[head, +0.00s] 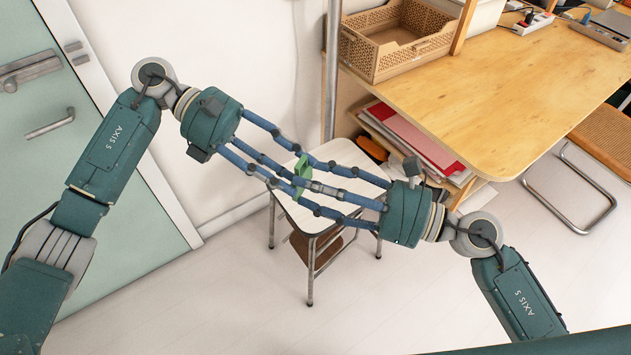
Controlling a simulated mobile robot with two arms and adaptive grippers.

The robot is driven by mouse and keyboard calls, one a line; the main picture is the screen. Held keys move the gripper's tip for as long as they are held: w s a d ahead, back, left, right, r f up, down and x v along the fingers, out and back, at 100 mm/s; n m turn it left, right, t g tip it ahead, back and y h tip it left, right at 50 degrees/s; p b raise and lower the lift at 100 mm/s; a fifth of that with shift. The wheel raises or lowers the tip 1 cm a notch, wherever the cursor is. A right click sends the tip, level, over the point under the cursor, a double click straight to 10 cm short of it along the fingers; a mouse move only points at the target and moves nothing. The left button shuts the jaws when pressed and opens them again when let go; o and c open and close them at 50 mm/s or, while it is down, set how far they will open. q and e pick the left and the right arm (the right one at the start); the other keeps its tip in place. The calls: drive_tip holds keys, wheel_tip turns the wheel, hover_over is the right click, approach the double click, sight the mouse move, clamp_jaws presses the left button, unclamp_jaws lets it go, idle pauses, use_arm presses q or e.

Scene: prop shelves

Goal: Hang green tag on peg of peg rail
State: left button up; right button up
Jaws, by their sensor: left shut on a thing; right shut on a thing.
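The green tag (304,169) is held up between my two grippers in the middle of the view, above a small stool. My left gripper (288,172) reaches it from the upper left and is shut on it. My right gripper (318,180) reaches it from the lower right and is also shut on it. The blue fingers of both hands meet around the tag and hide part of it. I see no peg rail or peg in this view.
A small white-topped stool (314,216) stands below the hands. A wooden desk (500,110) with a tan crate (398,38) is at the upper right. Red folders (415,135) lie on a shelf under it. A green door (55,100) is at the left. The floor at the front is clear.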

use_arm(q)
drive_tip(key=o, duration=1.5)
drive_tip(key=shift+s+d+f, duration=0.25)
drive_tip(key=shift+s+d, duration=0.05)
drive_tip(key=shift+s, duration=0.05)
use_arm(e)
drive_tip(key=shift+a+r, duration=0.15)
drive_tip(key=shift+r, duration=0.45)
drive_tip(key=shift+c, duration=0.7)
use_arm(q)
drive_tip(key=shift+o, duration=0.2)
use_arm(e)
drive_tip(key=shift+f, duration=0.15)
drive_tip(key=c, duration=0.4)
use_arm(q)
drive_tip(key=shift+w+r, duration=0.1)
use_arm(e)
drive_tip(key=shift+f, duration=0.1)
drive_tip(key=shift+c, duration=0.3)
use_arm(q)
drive_tip(key=shift+a, duration=0.1)
